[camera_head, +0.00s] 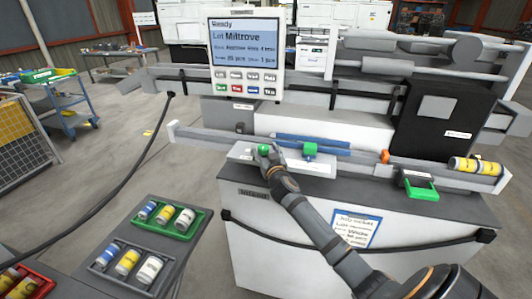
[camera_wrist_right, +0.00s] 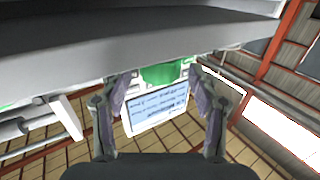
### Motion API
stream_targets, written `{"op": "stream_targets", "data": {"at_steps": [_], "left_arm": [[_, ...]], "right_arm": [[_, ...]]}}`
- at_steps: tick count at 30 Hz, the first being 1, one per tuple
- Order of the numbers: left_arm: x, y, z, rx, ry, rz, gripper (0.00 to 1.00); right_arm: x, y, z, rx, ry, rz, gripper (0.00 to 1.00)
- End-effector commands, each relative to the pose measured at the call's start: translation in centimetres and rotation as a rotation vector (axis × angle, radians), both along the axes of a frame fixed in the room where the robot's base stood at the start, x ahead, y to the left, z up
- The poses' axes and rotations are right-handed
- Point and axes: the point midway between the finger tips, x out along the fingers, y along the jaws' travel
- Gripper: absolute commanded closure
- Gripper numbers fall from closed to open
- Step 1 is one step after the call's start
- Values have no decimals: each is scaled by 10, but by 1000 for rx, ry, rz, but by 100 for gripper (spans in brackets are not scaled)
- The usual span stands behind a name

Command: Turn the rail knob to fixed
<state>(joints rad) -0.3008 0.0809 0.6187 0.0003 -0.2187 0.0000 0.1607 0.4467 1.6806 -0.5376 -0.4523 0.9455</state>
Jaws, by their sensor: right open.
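A round green knob (camera_head: 264,149) sits on the pale rail block at the front of the machine. My right gripper (camera_head: 272,155) is right at it, its arm coming up from the lower right and partly hiding it. In the right wrist view the two fingers (camera_wrist_right: 163,92) are apart, with a green part (camera_wrist_right: 163,75) showing beyond and between their tips. Whether the fingers touch it I cannot tell. A second green knob-like block (camera_head: 310,149) stands to the right on the rail. The knob's setting marks are too small to read. My left gripper is not in view.
A screen panel (camera_head: 245,57) reading "Ready" stands behind the rail. Green tray (camera_head: 187,233) with cans stands at lower left. A black cable hangs left.

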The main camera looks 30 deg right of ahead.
Motion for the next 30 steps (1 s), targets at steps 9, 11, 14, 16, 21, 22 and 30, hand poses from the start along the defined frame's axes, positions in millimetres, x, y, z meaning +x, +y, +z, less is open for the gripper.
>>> {"op": "stream_targets", "data": {"at_steps": [9,11,14,16,21,22,30], "left_arm": [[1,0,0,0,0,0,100],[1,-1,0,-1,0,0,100],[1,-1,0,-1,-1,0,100],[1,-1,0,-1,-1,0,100],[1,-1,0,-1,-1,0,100],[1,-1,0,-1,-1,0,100],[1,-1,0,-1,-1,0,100]], "right_arm": [[-60,21,-1,-4,3,4,38],[-74,25,-2,-5,5,2,38],[-92,31,-1,-5,4,3,38],[-102,34,-2,-3,4,1,38],[-112,38,0,-1,1,0,38],[-113,38,0,0,1,0,38],[-113,38,0,0,0,0,38]]}}
